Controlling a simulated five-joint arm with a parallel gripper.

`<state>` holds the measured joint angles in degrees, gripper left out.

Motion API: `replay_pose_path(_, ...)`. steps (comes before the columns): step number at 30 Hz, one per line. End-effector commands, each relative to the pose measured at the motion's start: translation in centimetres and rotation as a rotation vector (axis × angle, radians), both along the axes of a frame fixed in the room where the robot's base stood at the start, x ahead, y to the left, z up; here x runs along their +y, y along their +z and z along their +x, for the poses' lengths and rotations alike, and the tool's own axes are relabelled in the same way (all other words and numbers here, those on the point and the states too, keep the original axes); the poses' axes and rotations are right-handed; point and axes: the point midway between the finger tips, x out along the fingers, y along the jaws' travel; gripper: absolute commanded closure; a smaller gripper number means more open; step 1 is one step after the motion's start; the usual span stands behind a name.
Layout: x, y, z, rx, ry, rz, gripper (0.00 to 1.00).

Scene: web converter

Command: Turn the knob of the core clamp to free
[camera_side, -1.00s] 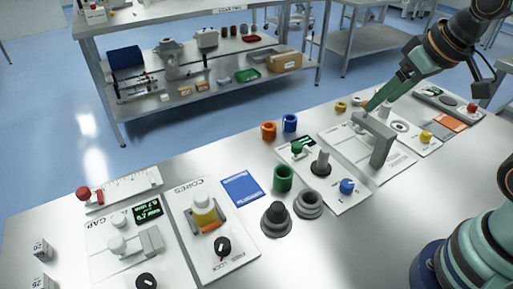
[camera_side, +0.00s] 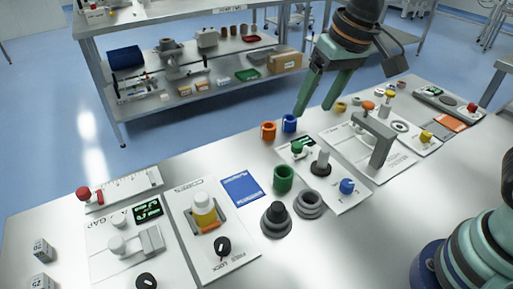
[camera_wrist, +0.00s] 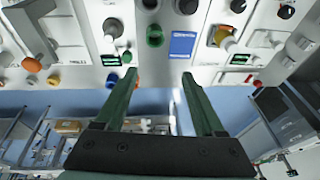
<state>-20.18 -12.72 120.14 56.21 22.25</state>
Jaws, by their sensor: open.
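The core clamp is on a white panel (camera_side: 233,262) marked CORES, FREE and LOCK, in the left-middle of the bench in the side view. It bears a yellow core with a white top (camera_side: 204,210) in a grey cradle. Its black knob (camera_side: 222,246) is at the panel's front end, by the FREE and LOCK words; its exact pointing is too small to tell. The knob also shows at the wrist view's top edge (camera_wrist: 238,6). My gripper (camera_side: 313,110) is open and empty, raised beyond the blue and orange rings, well away from the knob. Its fingers (camera_wrist: 159,74) point towards the bench.
A blue card (camera_side: 242,188), a green ring (camera_side: 283,178) and dark stepped cones (camera_side: 276,219) lie right of the clamp panel. A grey bracket (camera_side: 378,140) stands further right. The GAP panel, with another black knob (camera_side: 146,281), is on the left.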

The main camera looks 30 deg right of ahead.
Motion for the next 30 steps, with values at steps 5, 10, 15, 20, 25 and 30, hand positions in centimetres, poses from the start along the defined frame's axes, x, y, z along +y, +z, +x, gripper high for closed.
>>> replay_pose_path(5,7.3,-2.3,0.8,0.107,-0.001,-0.006,0.29)
replay_pose_path(10,14.2,-5.4,0.1,0.191,-0.016,-0.034,0.29)
replay_pose_path(15,19.3,-8.4,-1.6,0.246,-0.035,-0.069,0.29)
replay_pose_path(20,21.6,-9.9,-2.7,0.268,-0.047,-0.089,0.29)
replay_pose_path(25,22.0,-11.0,-2.9,0.272,-0.053,-0.094,0.29)
replay_pose_path(30,21.9,-13.5,-2.9,0.274,-0.053,-0.095,0.29)
